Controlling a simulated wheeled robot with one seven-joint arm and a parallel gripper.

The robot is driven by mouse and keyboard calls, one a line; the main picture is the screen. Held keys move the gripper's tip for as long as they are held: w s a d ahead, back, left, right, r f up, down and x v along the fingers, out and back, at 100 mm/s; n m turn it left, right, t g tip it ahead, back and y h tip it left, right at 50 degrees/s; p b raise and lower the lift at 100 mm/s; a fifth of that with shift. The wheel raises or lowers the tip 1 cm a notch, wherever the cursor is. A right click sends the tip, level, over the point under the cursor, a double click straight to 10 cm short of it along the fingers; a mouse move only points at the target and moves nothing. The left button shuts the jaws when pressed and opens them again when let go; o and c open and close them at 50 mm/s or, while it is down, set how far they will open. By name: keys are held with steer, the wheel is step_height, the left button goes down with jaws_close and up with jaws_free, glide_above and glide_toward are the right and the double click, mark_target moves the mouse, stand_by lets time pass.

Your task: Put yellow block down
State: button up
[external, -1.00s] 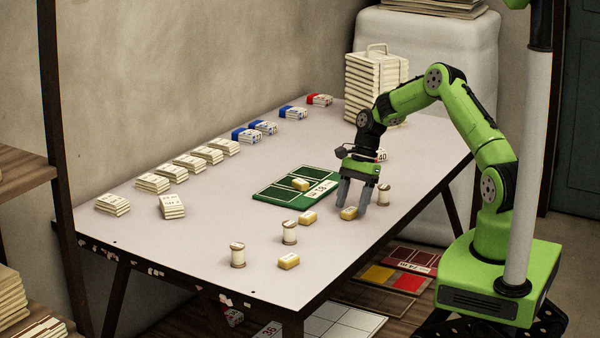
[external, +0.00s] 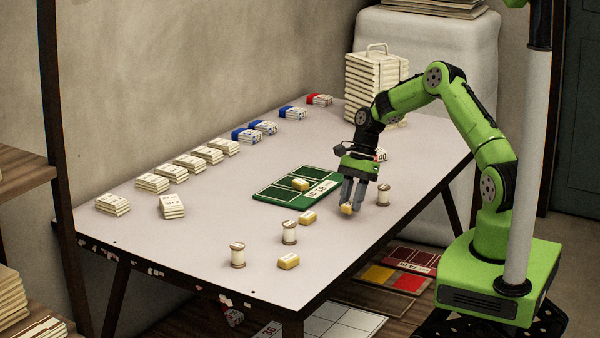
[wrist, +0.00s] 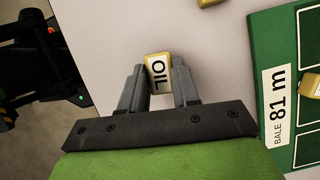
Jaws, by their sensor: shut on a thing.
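My gripper (external: 352,207) is shut on a yellow block (external: 346,209) and holds it just above the table, to the right of the green board (external: 272,196). Another yellow block (external: 300,185) rests on the green board. Two more yellow blocks lie on the table, one near the board's front edge (external: 307,217) and one near the table's front edge (external: 288,262).
Spools stand at the front left (external: 238,255), beside the front blocks (external: 289,233), and right of my gripper (external: 383,194). Several folded bundles (external: 153,183) line the back of the table (external: 205,250). A tall stack (external: 372,85) stands at the far end.

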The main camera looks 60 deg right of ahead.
step_height(320, 180, up, 8)
steer(key=shift+p, duration=1.1)
steer(key=w+d+m+t+h+b, duration=0.1)
steer(key=w+d+m+t+b, duration=0.15)
steer(key=w+d+m, duration=0.35)
steer(key=r+m+t+h+b, duration=0.1)
steer(key=m+t+h+b, duration=0.15)
steer(key=m, duration=0.85)
glide_above(320, 189)
steer(key=s, duration=0.1)
steer(key=g, duration=0.1)
steer(key=shift+h, duration=0.45)
steer(key=f+b, duration=0.1)
steer(key=f, duration=0.2)
steer(key=f+b, duration=0.1)
steer(key=f, duration=0.2)
steer(key=f+b, duration=0.1)
steer(key=f, duration=0.2)
steer(key=shift+s+a+f+b, duration=0.1)
steer(key=shift+s+f+b, duration=0.15)
steer(key=shift+f+b, duration=0.1)
steer(key=shift+r, duration=0.15)
steer(key=o, duration=1)
